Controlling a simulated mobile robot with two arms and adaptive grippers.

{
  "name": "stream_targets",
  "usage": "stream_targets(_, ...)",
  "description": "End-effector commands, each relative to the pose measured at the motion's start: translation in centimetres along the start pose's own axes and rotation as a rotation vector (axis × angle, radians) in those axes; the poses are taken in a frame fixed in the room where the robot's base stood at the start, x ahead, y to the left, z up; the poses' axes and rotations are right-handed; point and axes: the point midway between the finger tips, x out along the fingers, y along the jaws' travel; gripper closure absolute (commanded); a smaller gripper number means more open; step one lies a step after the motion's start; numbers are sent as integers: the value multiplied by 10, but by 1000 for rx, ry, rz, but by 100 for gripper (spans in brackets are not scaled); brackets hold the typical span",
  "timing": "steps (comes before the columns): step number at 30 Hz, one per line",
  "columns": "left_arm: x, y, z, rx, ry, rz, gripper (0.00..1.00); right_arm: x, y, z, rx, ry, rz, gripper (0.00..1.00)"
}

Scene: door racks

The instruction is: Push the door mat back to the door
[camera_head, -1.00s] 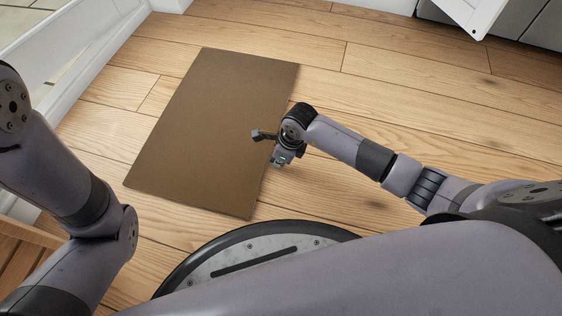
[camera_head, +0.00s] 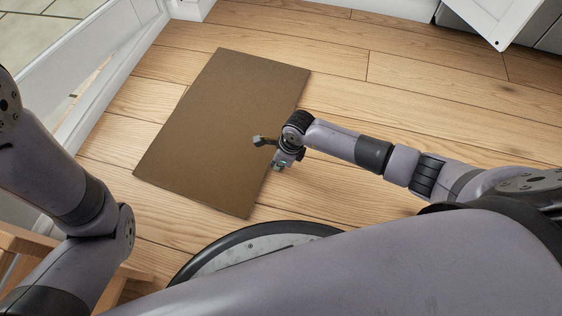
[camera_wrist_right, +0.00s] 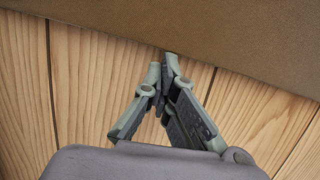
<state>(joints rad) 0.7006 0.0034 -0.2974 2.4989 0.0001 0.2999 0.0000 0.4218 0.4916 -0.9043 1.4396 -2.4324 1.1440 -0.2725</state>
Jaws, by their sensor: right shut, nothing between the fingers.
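The brown door mat (camera_head: 222,130) lies flat and slanted on the wooden floor in the head view. A strip of bare floor separates its left edge from the white door frame (camera_head: 112,78) with glass panes. My right gripper (camera_head: 281,165) is low at the mat's right edge, its fingers shut and empty. In the right wrist view, the shut fingertips (camera_wrist_right: 167,62) meet the edge of the mat (camera_wrist_right: 235,35); whether they press on it I cannot tell. My left arm shows at the left, but its gripper is out of view.
A wooden piece of furniture (camera_head: 22,243) stands at the lower left, beside my left arm. A white panel (camera_head: 492,18) juts in at the upper right. The plank floor (camera_head: 420,110) beyond and right of the mat is clear.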

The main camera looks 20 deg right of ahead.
Motion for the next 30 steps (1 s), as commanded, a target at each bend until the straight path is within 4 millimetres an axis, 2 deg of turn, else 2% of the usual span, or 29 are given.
stream_targets(6,-5,2,-2,-5,1,-1,33,9,0,35,-2,-6,-1,100)
stream_targets(12,-8,3,-3,-6,2,-3,33,14,0,57,-2,-4,-2,100)
stream_targets(25,-8,2,-4,-5,2,-3,33,14,0,59,-1,-3,-1,100)
stream_targets(30,-5,1,-2,-4,2,-4,33,11,-9,50,2,1,-2,100)
